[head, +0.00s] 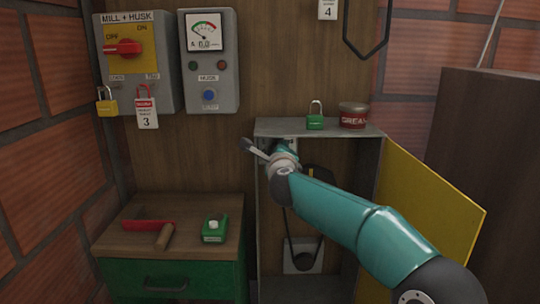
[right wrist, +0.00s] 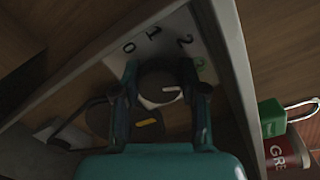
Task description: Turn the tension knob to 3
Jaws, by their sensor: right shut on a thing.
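The tension knob (right wrist: 158,80) is a dark round knob inside the open cabinet, with a white pointer line toward the right of the picture. Its pale dial plate (right wrist: 150,52) shows 0, 1, 2 and a green mark, partly hidden by a finger, that I cannot read surely. My right gripper (right wrist: 160,72) is shut on the knob, one finger on each side. In the head view my right gripper (head: 284,150) reaches into the cabinet's upper left and hides the knob. My left gripper is not in view.
The cabinet (head: 262,225) has its yellow door (head: 430,205) open to the right. A green padlock (head: 315,121) and a red tin (head: 353,115) stand on top. A pulley (head: 305,252) with a belt sits below. A green-fronted bench (head: 120,235) with tools stands left.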

